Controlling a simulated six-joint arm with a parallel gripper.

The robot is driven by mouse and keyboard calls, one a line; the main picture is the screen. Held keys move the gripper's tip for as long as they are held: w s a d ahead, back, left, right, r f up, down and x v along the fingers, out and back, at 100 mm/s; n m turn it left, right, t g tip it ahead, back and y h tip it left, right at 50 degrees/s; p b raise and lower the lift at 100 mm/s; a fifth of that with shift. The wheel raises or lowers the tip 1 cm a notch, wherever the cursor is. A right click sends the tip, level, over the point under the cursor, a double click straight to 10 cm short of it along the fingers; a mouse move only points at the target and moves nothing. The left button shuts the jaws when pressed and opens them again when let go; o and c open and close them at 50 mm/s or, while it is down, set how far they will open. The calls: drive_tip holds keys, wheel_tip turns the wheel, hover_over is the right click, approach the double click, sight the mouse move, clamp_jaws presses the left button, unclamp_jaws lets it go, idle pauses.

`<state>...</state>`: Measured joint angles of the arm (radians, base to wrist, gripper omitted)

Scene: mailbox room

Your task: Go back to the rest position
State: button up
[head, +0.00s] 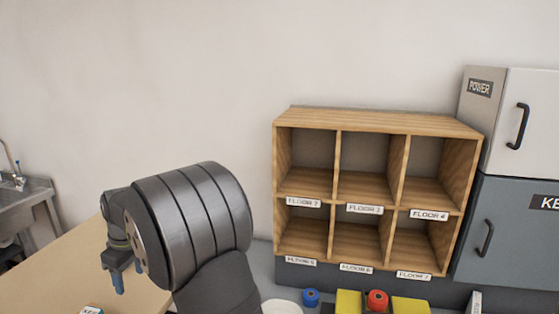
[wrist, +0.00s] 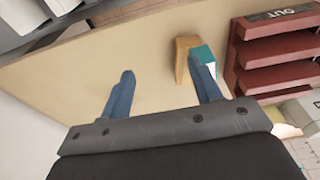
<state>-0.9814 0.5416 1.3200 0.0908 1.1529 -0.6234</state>
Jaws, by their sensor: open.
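My gripper (head: 117,277) is at the left in the head view, above the light wooden table (head: 45,278), pointing down. In the wrist view my gripper (wrist: 163,88) shows two blue fingers set wide apart with nothing between them. A small wooden block with a teal and white side (wrist: 198,58) lies on the table beyond the right finger; whether the finger touches it I cannot tell. My dark arm hides part of the table in the head view.
A wooden pigeonhole shelf (head: 377,119) with floor labels stands at the right, its visible compartments empty. Grey and white cabinets (head: 525,235) stand beside it. Blue and red buttons (head: 377,300) sit at the front. A dark red OUT tray (wrist: 275,55) is on the table. A sink (head: 25,190) is far left.

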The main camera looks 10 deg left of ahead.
drive_tip(key=w+d+f, duration=0.1)
drive_tip(key=w+f, duration=0.2)
drive_tip(key=w, duration=0.5)
drive_tip(key=w+d+f, duration=0.1)
drive_tip(key=w+f, duration=0.2)
drive_tip(key=w, duration=0.5)
drive_tip(key=shift+n, duration=0.3)
drive_tip(key=s+a+f, duration=0.1)
drive_tip(key=a+f, duration=0.1)
drive_tip(key=a, duration=0.1)
drive_tip(key=s+a+f, duration=0.2)
drive_tip(key=a+f, duration=0.1)
drive_tip(key=a, duration=0.1)
drive_tip(key=s+a+f, duration=0.1)
drive_tip(key=a+f, duration=0.1)
drive_tip(key=a, duration=0.1)
drive_tip(key=shift+s+a+f, duration=0.2)
drive_tip(key=shift+a+f, duration=0.05)
drive_tip(key=shift+a, duration=0.1)
drive_tip(key=shift+f, duration=0.85)
drive_tip(key=shift+o, duration=0.4)
